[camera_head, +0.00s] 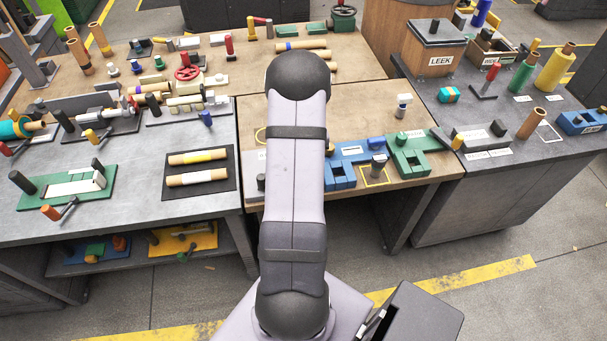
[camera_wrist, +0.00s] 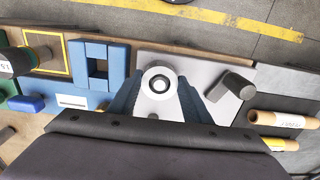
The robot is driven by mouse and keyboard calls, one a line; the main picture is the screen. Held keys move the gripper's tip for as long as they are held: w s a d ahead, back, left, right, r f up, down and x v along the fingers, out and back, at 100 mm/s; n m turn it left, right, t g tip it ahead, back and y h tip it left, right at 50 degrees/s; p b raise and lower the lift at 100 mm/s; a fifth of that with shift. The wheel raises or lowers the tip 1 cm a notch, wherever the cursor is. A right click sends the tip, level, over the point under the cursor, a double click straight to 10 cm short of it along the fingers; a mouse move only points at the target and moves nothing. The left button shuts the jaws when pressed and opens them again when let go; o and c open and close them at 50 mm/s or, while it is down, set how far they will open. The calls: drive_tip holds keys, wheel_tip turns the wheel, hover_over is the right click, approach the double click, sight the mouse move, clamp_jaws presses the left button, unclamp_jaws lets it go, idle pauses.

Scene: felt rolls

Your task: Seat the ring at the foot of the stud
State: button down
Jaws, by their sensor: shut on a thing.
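A white ring (camera_wrist: 148,75) shows in the wrist view between the two fingers of my gripper (camera_wrist: 160,88). The gripper is shut on the ring's outer sides. Through the ring's hole I see a dark circle with a pale round centre, which looks like the top of the stud (camera_wrist: 160,84). The ring and stud look roughly in line from above. I cannot tell how high the ring is or whether the stud passes through it. A light grey plate (camera_wrist: 207,70) lies below. In the head view my arm hides the gripper, ring and stud.
A dark post (camera_wrist: 236,84) stands on the plate, right of the gripper in the wrist view. A blue block fixture (camera_wrist: 115,62) is close on the left, with a yellow-outlined square (camera_wrist: 54,42) beyond it. Felt rolls (camera_wrist: 284,119) lie at the right.

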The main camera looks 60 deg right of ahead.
drive_tip(key=shift+f+b, duration=0.3)
drive_tip(key=shift+f, duration=0.2)
idle(0.4)
drive_tip(key=c, duration=0.9)
unclamp_jaws()
drive_tip(key=shift+r, duration=0.1)
drive_tip(key=shift+r+b, duration=1.1)
drive_tip(key=shift+r, duration=2.5)
